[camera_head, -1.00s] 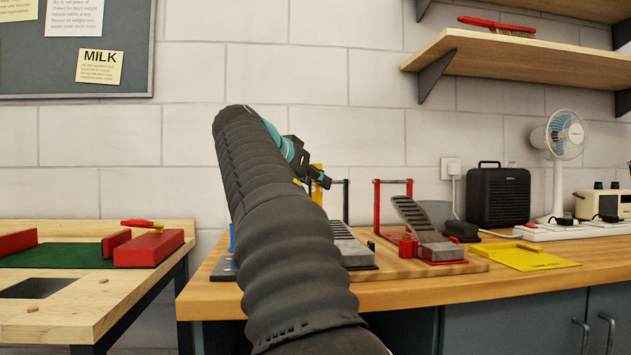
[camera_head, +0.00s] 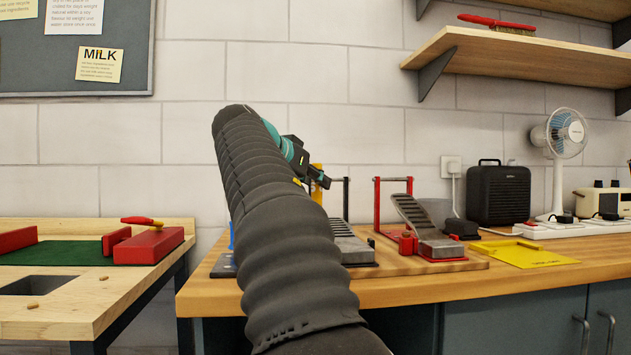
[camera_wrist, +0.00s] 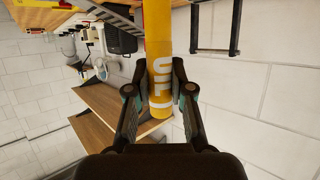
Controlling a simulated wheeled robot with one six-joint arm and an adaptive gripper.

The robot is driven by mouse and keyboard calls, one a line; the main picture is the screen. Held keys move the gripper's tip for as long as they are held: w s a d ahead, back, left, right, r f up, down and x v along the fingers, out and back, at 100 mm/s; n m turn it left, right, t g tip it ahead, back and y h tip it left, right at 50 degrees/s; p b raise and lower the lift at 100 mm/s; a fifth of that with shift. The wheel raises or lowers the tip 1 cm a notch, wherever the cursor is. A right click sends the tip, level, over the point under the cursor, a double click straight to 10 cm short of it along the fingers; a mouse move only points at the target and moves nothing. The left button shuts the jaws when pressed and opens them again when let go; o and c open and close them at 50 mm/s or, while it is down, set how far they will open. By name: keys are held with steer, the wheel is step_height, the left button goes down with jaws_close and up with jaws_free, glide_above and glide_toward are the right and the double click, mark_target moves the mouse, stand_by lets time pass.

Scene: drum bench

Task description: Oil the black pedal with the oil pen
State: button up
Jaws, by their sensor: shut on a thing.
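The yellow oil pen (camera_wrist: 158,45), marked OIL, is clamped between the fingers of my gripper (camera_wrist: 152,78) in the wrist view. In the head view my gripper (camera_head: 314,177) is above the pedal board, with a bit of the pen (camera_head: 317,190) showing beside it. The black pedal's upright frame (camera_head: 346,198) and grey footboard (camera_head: 350,245) stand just right of my arm, which hides their left part. In the wrist view a black frame (camera_wrist: 215,50) is at the upper right, apart from the pen. The pen's tip is out of view.
A red-framed pedal (camera_head: 408,240) stands to the right. A blue part (camera_head: 231,237) shows left of my arm, mostly hidden. A yellow mat (camera_head: 530,256), black speaker (camera_head: 499,194) and fan (camera_head: 563,135) are farther right. A shelf (camera_head: 530,65) hangs above.

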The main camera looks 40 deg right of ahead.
steer(key=shift+f+b, duration=0.6)
steer(key=shift+f, duration=0.15)
stand_by(0.7)
steer(key=shift+r, duration=0.1)
stand_by(0.7)
